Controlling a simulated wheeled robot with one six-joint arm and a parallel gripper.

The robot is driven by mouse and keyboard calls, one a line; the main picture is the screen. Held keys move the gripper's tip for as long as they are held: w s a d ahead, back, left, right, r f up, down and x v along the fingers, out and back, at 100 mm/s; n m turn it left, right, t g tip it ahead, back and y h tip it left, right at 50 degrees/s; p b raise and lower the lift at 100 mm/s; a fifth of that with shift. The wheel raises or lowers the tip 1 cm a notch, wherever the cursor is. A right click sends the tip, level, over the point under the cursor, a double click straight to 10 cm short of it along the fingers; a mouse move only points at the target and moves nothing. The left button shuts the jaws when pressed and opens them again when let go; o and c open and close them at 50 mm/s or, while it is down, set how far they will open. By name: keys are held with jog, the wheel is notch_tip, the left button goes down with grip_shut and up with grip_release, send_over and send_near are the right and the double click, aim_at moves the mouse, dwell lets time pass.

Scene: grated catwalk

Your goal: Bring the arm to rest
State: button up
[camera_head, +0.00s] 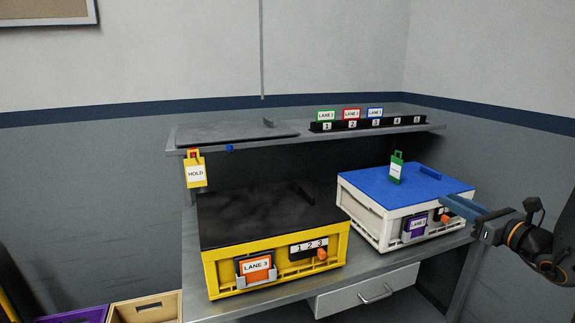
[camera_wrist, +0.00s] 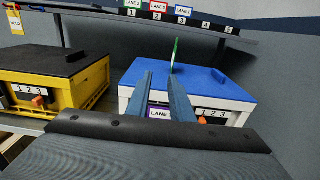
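My gripper (camera_head: 464,207) is at the right in the head view, in front of the right end of the white crate with the blue lid. In the wrist view, the two blue-grey fingers of my gripper (camera_wrist: 160,80) stand apart with nothing between them that they hold. The white crate (camera_head: 372,222) stands on the bench, with a purple-edged lane card on its front. A green tag (camera_head: 396,168) stands upright on its blue lid (camera_head: 375,183). The fingers cover part of the crate's front in the wrist view.
A yellow crate (camera_head: 221,272) with a black lid and a "LANE 3" card stands at left on the grey bench (camera_head: 300,299). A shelf (camera_head: 215,148) above holds a numbered card rack (camera_head: 365,125). A yellow HOLD tag (camera_head: 195,171) hangs from its edge. Bins stand lower left.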

jog(key=s+a+f+n+g+y, duration=0.1)
jog(key=s+a+f+n+g, duration=0.2)
jog(key=a, duration=0.5)
jog(key=s+a+f+n+g+y, duration=0.2)
jog(key=s+a+n+g, duration=0.1)
jog(key=a+n+g, duration=0.3)
jog(key=s+a+f+n+g+y, duration=0.1)
jog(key=s+a+f+n+g, duration=0.2)
jog(key=a, duration=0.6)
jog(key=s+a+f+n+g+h, duration=0.1)
jog(key=s+f+n+g+h, duration=0.2)
jog(key=s+n+h, duration=0.7)
jog(key=s+n, duration=0.2)
jog(key=n, duration=0.8)
jog(key=shift+s+f+g, duration=0.15)
jog(key=shift+s+g, duration=0.15)
jog(key=shift+s, duration=0.1)
jog(key=shift+a, duration=0.1)
